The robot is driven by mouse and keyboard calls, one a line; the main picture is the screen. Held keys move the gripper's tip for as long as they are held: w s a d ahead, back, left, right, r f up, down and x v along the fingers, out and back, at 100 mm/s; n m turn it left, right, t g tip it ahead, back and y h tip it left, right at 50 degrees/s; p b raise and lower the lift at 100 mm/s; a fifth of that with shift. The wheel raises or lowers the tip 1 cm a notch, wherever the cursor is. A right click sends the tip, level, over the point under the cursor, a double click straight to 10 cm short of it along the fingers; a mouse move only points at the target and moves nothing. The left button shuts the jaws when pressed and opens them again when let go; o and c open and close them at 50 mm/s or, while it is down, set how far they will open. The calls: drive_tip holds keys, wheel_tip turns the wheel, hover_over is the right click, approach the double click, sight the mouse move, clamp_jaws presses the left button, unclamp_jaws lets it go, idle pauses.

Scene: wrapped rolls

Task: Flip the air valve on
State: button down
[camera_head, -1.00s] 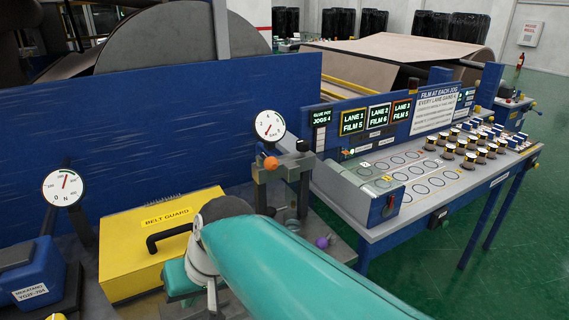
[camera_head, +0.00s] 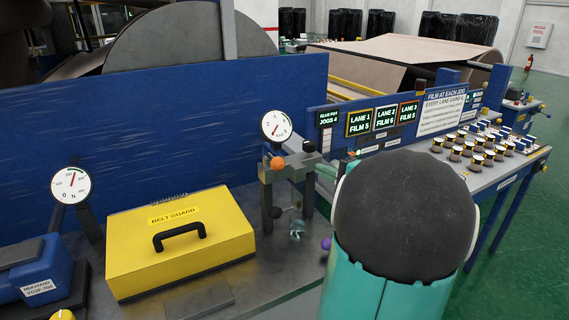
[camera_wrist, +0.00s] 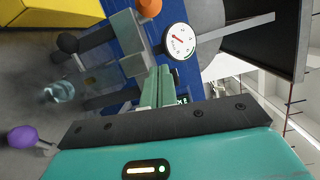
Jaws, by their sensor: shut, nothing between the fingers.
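A grey valve stand (camera_head: 295,167) is on the bench, with a round white gauge (camera_head: 276,125) at its top. An orange ball knob (camera_head: 277,163) is on its front and a black ball (camera_head: 275,212) lower down. A glassy knob (camera_head: 298,228) and a purple ball (camera_head: 326,243) sit near its foot. I cannot tell which one is the air valve's handle. My gripper (camera_wrist: 158,76) is shut and empty in the wrist view, its pale green fingers pointing toward the stand beside the gauge (camera_wrist: 180,40). In the head view my arm hides most of the gripper.
A yellow belt guard (camera_head: 180,243) with a black handle is left of the stand. A blue panel (camera_head: 150,140) rises behind. To the right is a long table (camera_head: 505,190) with several small rolls. Another gauge (camera_head: 70,185) is at far left.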

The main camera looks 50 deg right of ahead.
sight(295, 169)
drive_tip(key=shift+w, duration=0.15)
drive_tip(key=w, duration=0.9)
drive_tip(key=shift+w+d+f, duration=0.1)
drive_tip(key=shift+d+f, duration=0.1)
drive_tip(key=shift+w+a, duration=0.2)
drive_tip(key=shift+w, duration=0.1)
drive_tip(key=a, duration=0.1)
drive_tip(key=s+a, duration=0.1)
drive_tip(key=a, duration=0.1)
drive_tip(key=shift+a+r, duration=0.15)
drive_tip(key=shift+r, duration=0.05)
drive_tip(key=shift+s, duration=0.1)
drive_tip(key=shift+a+h, duration=0.1)
drive_tip(key=shift+h, duration=0.2)
